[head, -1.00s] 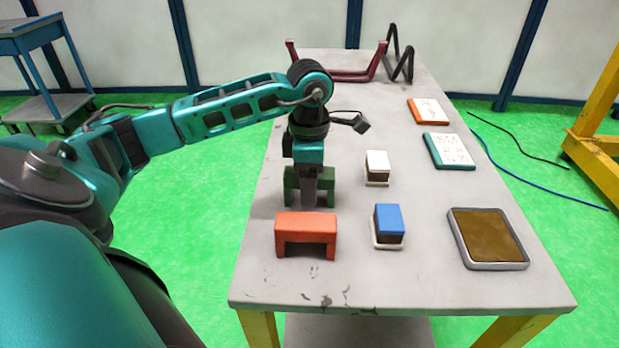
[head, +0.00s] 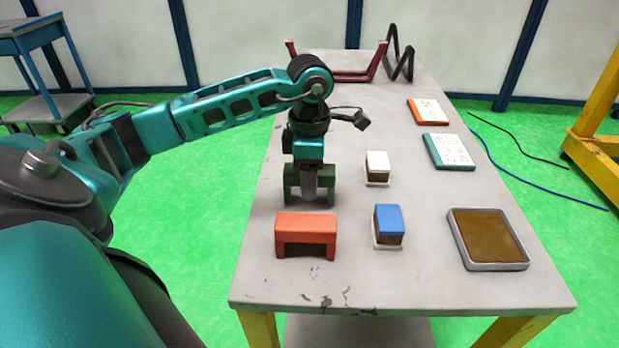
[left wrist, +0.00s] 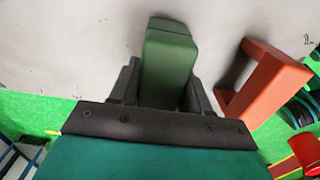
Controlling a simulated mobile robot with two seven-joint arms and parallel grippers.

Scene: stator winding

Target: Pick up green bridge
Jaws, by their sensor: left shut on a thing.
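The green bridge (head: 326,184) is a dark green block with legs, behind the orange bridge on the table's left side. My left gripper (head: 310,186) points straight down over its middle and is shut on it. In the left wrist view the green bridge (left wrist: 167,60) sits between the two fingers of the gripper (left wrist: 160,88). The gripper hides the bridge's centre in the head view. I cannot tell whether its legs touch the table or are slightly above it. My right gripper is not in view.
An orange bridge (head: 306,231) stands just in front, close to the gripper. Right of it are a blue-topped block (head: 389,220) and a white-topped block (head: 377,163). A brown-filled tray (head: 487,238) and two cards lie at the right. Dark red and black frames stand at the back.

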